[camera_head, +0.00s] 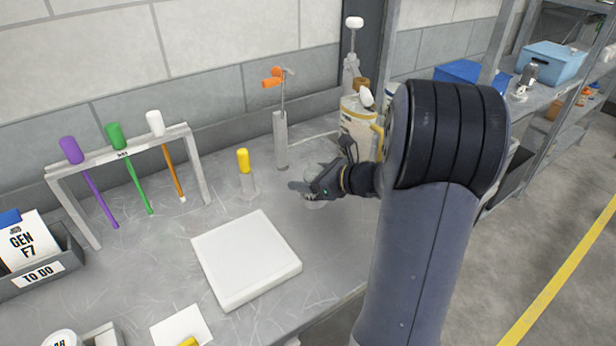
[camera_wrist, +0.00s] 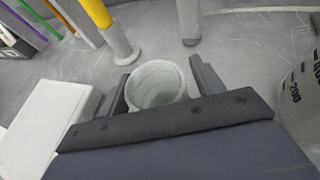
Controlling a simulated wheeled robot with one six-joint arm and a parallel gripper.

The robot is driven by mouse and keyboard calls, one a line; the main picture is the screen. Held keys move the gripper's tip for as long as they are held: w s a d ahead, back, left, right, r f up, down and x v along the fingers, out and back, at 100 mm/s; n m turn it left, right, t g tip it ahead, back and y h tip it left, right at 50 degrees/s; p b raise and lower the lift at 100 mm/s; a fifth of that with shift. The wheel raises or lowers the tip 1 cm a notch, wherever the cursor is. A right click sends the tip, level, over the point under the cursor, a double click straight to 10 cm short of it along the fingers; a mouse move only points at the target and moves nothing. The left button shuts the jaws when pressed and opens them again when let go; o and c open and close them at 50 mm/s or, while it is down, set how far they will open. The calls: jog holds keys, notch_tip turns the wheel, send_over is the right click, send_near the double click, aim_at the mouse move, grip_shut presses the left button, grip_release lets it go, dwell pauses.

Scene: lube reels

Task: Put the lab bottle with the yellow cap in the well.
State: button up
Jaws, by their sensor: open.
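My gripper (camera_head: 318,186) is open over the bench. In the wrist view its two fingers (camera_wrist: 160,85) stand either side of a pale grey round open vessel (camera_wrist: 157,72), which looks empty. I cannot tell if the fingers touch it, or if it is the well. In the head view my gripper hides most of this vessel. A yellow-topped upright piece (camera_head: 243,160) stands in a grey cylinder to the left of my gripper; it also shows in the wrist view (camera_wrist: 97,12). Another yellow piece (camera_head: 189,342) is cut off at the bottom edge. I cannot tell which is the bottle's cap.
A white slab (camera_head: 245,258) lies front left of my gripper. A grey post with an orange-handled tool (camera_head: 280,140) stands behind. A rack (camera_head: 130,150) with purple, green and white tools is at left. A large marked container (camera_wrist: 304,95) is close on the right.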

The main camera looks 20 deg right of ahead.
jog(key=v, duration=1.2)
jog(key=shift+f, duration=0.1)
dwell(0.9)
